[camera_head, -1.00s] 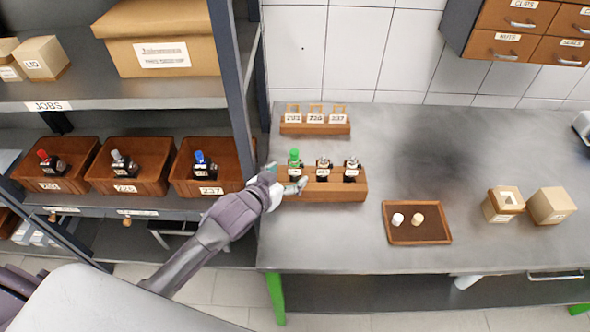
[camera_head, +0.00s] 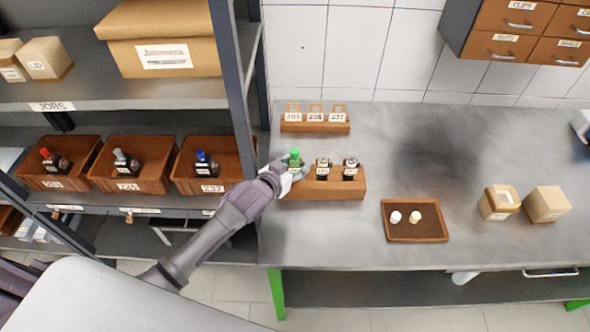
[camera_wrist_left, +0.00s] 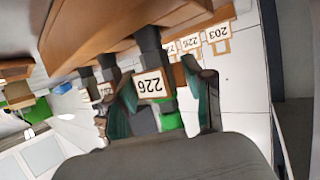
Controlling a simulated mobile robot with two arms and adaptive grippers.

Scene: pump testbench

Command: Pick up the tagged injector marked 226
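The injector marked 226 has a green top and stands at the left end of a wooden rack (camera_head: 335,188) in the head view. In the left wrist view its white tag (camera_wrist_left: 152,85) reads 226 upside down, with the green part (camera_wrist_left: 171,122) below. My left gripper (camera_head: 291,170) is at this injector. In the wrist view its two teal-padded fingers (camera_wrist_left: 163,105) stand apart on either side of the injector, with a gap on the right side. Two more injectors (camera_head: 323,169) (camera_head: 350,169) with pale tops stand in the same rack. My right gripper is not in view.
A small rack (camera_head: 315,127) with tags 203, 226 and 237 stands behind. Three bins (camera_head: 130,186) with injectors sit on the shelf at left. A tray (camera_head: 416,236) with two small pieces and two boxes (camera_head: 499,203) (camera_head: 547,206) are at right. Bench between is clear.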

